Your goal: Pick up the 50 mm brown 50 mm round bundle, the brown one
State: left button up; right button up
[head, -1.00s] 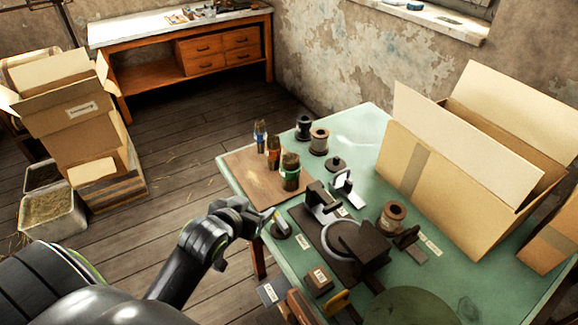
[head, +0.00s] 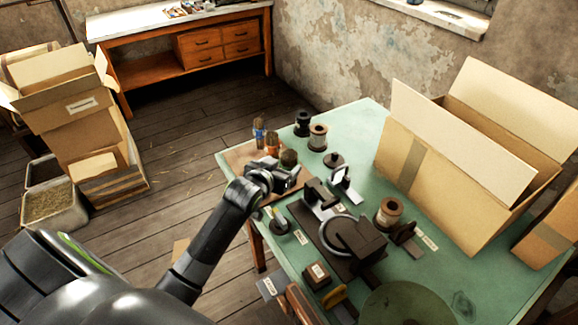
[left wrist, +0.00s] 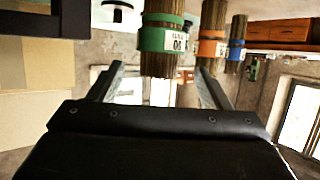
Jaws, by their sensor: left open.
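Three upright brown bundles stand in a row on a wooden board (head: 238,153) at the table's back left corner. One has a blue band (head: 258,133), one an orange band (head: 272,143). The nearest, with a green band (left wrist: 165,40), shows only its brown top (head: 289,157) in the head view, the rest hidden by my left gripper (head: 284,174). In the left wrist view, which looks upside down, my open left gripper (left wrist: 160,72) has its fingers either side of the green-banded bundle; contact is not visible. The orange-banded (left wrist: 212,42) and blue-banded (left wrist: 236,45) bundles are beyond one finger.
The black handwheel press (head: 350,235) is to the right. A large open cardboard box (head: 440,170) fills the table's right side.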

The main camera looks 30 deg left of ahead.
aim_at(285, 162)
pick_arm(q)
jog(key=shift+w+f, duration=0.2)
jog(key=shift+w, duration=0.7)
jog(key=p+x, duration=0.1)
jog(key=x, duration=0.2)
jog(key=shift+w+f+p, duration=0.25)
jog(key=shift+w+p, duration=0.05)
jog(key=shift+w, duration=0.3)
jog(key=shift+c, duration=0.2)
jog(key=c, duration=0.9)
